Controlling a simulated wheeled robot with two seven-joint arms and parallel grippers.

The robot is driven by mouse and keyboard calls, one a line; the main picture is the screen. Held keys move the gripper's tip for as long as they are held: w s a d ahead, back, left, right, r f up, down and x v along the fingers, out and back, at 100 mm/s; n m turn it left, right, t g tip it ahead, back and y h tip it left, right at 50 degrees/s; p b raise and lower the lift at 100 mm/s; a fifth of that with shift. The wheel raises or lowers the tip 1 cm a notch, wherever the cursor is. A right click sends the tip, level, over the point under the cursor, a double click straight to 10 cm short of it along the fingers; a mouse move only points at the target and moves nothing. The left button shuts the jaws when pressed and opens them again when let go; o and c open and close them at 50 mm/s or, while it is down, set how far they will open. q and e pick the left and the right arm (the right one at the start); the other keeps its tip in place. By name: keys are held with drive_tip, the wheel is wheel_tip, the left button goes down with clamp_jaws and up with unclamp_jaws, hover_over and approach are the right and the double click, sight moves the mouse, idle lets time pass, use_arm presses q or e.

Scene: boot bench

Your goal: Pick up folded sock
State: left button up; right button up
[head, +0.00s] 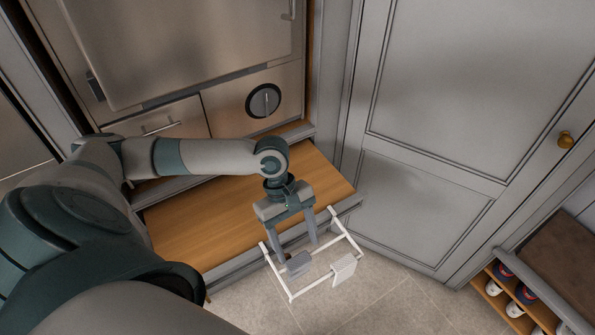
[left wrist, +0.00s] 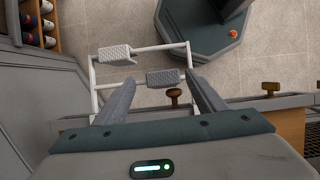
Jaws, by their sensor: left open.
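A white wire rack (head: 282,282) stands out from the front of the wooden bench. Two folded cloth pieces hang over its bars: a grey folded sock (head: 298,265) nearer the bench and a paler folded piece (head: 343,268) further right. In the left wrist view, the grey one (left wrist: 162,78) lies between and just beyond my fingertips, and the paler one (left wrist: 116,56) is to the left. My left gripper (head: 298,252) points down over the rack with its fingers apart. I cannot tell whether a finger touches the sock. My right gripper is out of view.
The wooden bench top (head: 225,220) is bare. Brown knobs (left wrist: 271,87) stick out along its front. A shoe shelf (head: 515,290) holds several shoes at the lower right. A grey panelled door (head: 440,140) stands behind. Tiled floor (head: 385,295) around the rack is clear.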

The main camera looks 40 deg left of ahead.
sight(302, 264)
use_arm(q)
drive_tip(key=x, duration=0.5)
drive_tip(key=shift+d+f+p, duration=0.1)
drive_tip(key=shift+f+p, duration=0.25)
drive_tip(key=shift+s+d+f, duration=0.1)
drive_tip(key=shift+d+f, duration=0.1)
drive_tip(key=shift+f, duration=0.3)
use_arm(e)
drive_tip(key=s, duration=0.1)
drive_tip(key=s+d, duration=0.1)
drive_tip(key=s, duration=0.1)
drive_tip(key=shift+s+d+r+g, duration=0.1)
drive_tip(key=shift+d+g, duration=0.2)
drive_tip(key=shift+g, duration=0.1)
use_arm(q)
drive_tip(key=shift+f, duration=0.1)
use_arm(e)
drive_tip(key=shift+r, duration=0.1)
